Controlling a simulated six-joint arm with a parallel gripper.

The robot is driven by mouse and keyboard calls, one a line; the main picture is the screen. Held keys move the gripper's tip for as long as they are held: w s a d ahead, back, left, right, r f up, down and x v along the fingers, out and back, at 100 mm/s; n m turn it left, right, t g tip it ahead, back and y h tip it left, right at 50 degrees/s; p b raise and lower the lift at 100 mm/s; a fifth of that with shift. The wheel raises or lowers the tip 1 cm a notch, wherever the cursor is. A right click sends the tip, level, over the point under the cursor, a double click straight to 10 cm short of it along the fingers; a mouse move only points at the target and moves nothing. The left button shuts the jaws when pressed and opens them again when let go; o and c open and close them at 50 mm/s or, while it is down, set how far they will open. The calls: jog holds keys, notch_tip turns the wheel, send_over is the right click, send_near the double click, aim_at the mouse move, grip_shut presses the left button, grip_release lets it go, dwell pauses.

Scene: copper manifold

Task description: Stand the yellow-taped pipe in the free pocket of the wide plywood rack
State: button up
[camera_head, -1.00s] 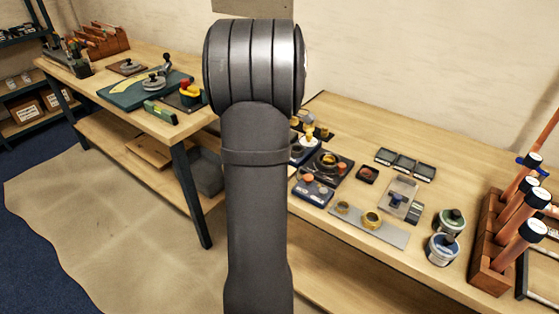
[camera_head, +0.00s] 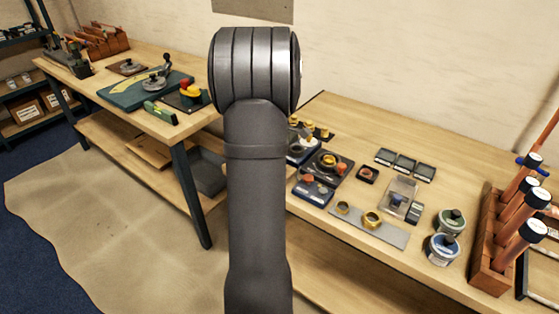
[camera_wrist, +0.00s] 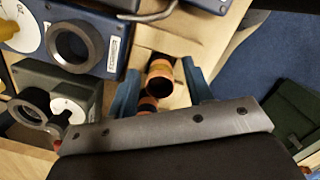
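In the wrist view my gripper (camera_wrist: 161,78) has its two blue fingers spread apart. A copper pipe end (camera_wrist: 160,82) shows between them, with clear space on both sides. A second copper piece (camera_wrist: 147,104) lies closer to the gripper body and is partly hidden by it. No yellow tape is visible on either, so I cannot tell which is the yellow-taped pipe. A tan, wood-coloured holder (camera_wrist: 176,36) lies around and beyond the pipe end; it may be the plywood rack, but its pockets are not clear. In the head view my arm hides the gripper.
In the wrist view a blue unit with a grey ring (camera_wrist: 82,45) and a dark green unit (camera_wrist: 62,92) stand at the left. In the head view a red-brown rack (camera_head: 489,274) holds several copper pipes at the right. Fittings and two tins stand left of it.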

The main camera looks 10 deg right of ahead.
notch_tip(320, 180, up, 12)
jog(key=a, duration=0.1)
jog(key=shift+w+a, duration=0.15)
jog(key=shift+a, duration=0.05)
dwell(0.4)
jog(key=shift+r, duration=0.1)
jog(key=f, duration=0.4)
jog(key=d+f, duration=0.1)
jog(key=f, duration=0.7)
jog(key=shift+s+d, duration=0.2)
notch_tip(320, 180, up, 2)
jog(key=shift+r, duration=0.9)
